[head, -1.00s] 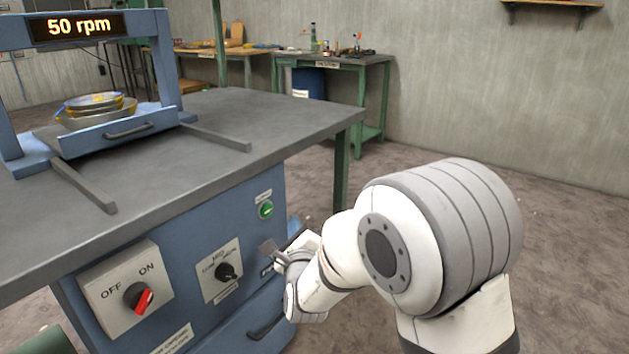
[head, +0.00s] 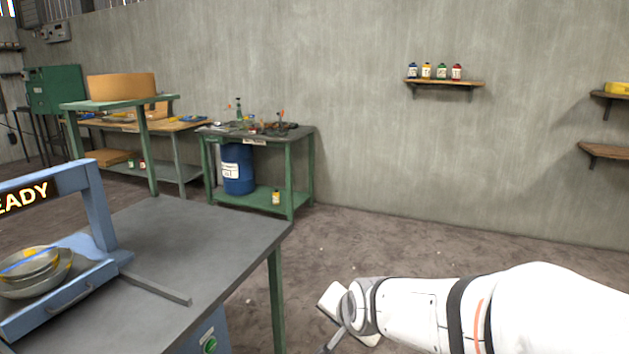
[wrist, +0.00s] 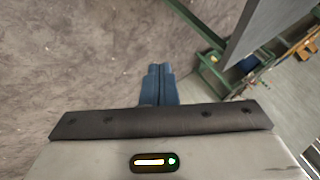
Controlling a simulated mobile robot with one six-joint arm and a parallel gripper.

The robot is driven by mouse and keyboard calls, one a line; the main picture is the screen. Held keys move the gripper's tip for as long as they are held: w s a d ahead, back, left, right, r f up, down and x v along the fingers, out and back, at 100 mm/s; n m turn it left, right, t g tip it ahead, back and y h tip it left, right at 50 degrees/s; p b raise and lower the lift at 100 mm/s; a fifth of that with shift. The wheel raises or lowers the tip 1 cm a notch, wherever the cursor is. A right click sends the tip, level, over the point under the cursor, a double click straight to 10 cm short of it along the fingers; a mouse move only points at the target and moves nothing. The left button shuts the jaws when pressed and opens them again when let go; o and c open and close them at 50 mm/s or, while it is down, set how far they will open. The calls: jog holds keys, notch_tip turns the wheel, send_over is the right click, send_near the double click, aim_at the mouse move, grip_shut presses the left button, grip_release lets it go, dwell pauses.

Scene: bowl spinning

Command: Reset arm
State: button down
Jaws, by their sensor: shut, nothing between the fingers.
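My white arm comes in from the lower right of the head view, clear of the machine table. My gripper (head: 330,346) is at the bottom of that view, to the right of the table, partly cut off by the frame edge. In the wrist view my gripper (wrist: 158,70) shows its two blue fingers together, with nothing between them. Below them in that view is bare floor. Nothing touches the gripper.
The blue spinning machine (head: 98,215) stands on the grey table (head: 215,235) at left, its display reading "...EADY", with stacked bowls (head: 35,268) inside. A green bench (head: 290,140) stands behind. A shelf (head: 445,83) holds bottles. Floor right of the table is open.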

jog(key=s+d+r+n+g+h+p, duration=0.1)
jog(key=s+d+r+n+g+p, duration=0.1)
jog(key=s+d+r+p, duration=0.3)
jog(key=s+d+r+n+g+h+p, duration=0.1)
jog(key=s+d+r+n+g+p, duration=0.2)
jog(key=s+r, duration=0.5)
jog(key=s+d+n+p, duration=0.1)
jog(key=s+d+p, duration=0.1)
jog(key=s+p, duration=0.1)
jog(key=shift+d+n, duration=0.2)
jog(key=shift+n, duration=0.1)
